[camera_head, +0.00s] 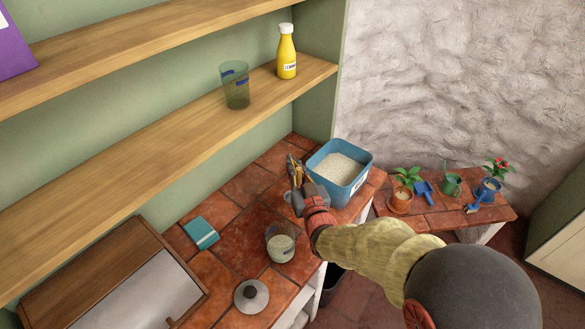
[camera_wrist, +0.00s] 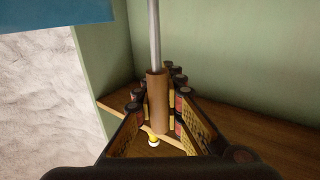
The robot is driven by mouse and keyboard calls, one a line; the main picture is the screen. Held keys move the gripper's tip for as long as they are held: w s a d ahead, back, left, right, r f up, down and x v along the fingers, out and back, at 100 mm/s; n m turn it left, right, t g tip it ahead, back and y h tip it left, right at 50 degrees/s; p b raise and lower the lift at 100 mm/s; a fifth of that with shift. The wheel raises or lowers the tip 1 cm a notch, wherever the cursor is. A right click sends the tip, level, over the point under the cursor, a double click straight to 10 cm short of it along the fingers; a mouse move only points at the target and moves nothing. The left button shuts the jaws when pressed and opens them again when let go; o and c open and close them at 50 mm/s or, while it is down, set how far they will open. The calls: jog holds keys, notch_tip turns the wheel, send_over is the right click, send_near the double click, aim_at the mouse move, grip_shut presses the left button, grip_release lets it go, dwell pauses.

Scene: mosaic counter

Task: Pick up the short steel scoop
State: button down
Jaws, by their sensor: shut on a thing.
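My gripper (camera_head: 296,170) is at the back of the tiled counter, just left of the blue tub. In the wrist view, my gripper (camera_wrist: 160,128) is shut on the brown handle of the short steel scoop (camera_wrist: 157,100). The fingers lie on either side of the handle, and a thin steel shaft runs from it to the top edge of the view. The scoop's bowl is outside the wrist view. In the head view, my gripper and arm mostly hide the scoop, and I cannot tell whether it touches the counter.
A blue tub (camera_head: 367,180) of white grains stands right of my gripper. A glass jar (camera_head: 280,246), a grey lid (camera_head: 251,296) and a teal box (camera_head: 201,233) sit nearer on the counter. Shelves above hold a green glass (camera_head: 235,86) and a yellow bottle (camera_head: 287,55). Potted plants stand right.

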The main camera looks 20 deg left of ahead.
jog(key=s+r, duration=0.1)
jog(key=d+r, duration=0.1)
jog(key=r, duration=0.1)
jog(key=s+d+r+p, duration=0.1)
jog(key=shift+s+r, duration=0.35)
jog(key=shift+r, duration=0.05)
jog(key=s+d+r+p, duration=0.1)
jog(key=s+d+r, duration=0.35)
jog(key=s, duration=0.25)
jog(key=w+d+r+p, duration=0.2)
jog(key=w+d, duration=0.1)
jog(key=w, duration=1)
jog(key=w+d+r+p, duration=0.1)
jog(key=w+d+p, duration=0.15)
jog(key=w, duration=1.05)
notch_tip(320, 180, down, 15)
jog(key=b, duration=1)
jog(key=shift+s+b, duration=0.2)
jog(key=shift+b, duration=0.1)
jog(key=shift+a, duration=0.1)
notch_tip(320, 180, up, 13)
jog(key=p, duration=0.6)
jog(key=shift+a, duration=0.1)
